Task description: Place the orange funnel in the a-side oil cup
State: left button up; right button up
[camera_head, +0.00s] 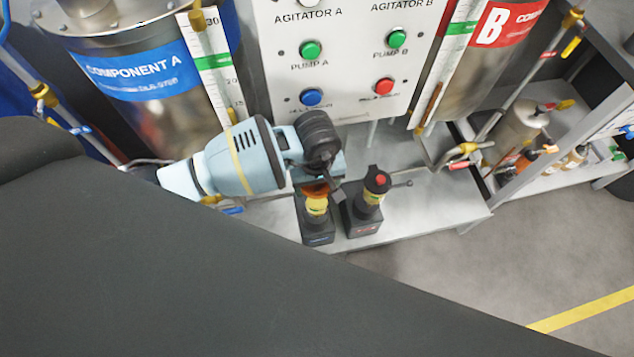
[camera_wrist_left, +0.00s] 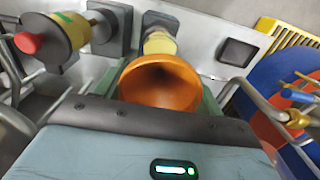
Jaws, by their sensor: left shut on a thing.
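The orange funnel (camera_wrist_left: 160,84) is between the greenish fingers of my left gripper (camera_head: 322,182), which is shut on it. In the wrist view its wide mouth faces the camera. In the head view only a sliver of the funnel (camera_head: 317,190) shows below the gripper. The a-side oil cup (camera_head: 316,207), yellow on a dark base with a blue label, is right under the funnel. It also shows just beyond the funnel in the wrist view (camera_wrist_left: 159,43). The gripper hides the spout, so I cannot tell whether it is inside the cup. My right gripper is not in view.
The other oil cup (camera_head: 372,192), with a red cap and red label, stands close on the right. Both are on a grey metal shelf (camera_head: 435,205). A control panel (camera_head: 345,65) with buttons rises behind, between the Component A tank (camera_head: 140,75) and the B tank.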

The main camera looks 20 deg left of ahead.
aim_at(317, 190)
pick_arm(q)
jog(key=shift+f+b, duration=0.3)
jog(key=shift+f, duration=0.1)
jog(key=shift+f, duration=0.2)
jog(key=o, duration=0.9)
jog(key=shift+o, duration=0.2)
jog(key=shift+r, duration=0.1)
jog(key=shift+r, duration=0.3)
notch_tip(317, 190, up, 12)
jog(key=p, duration=0.1)
jog(key=shift+r+p, duration=0.25)
jog(key=shift+p, duration=0.1)
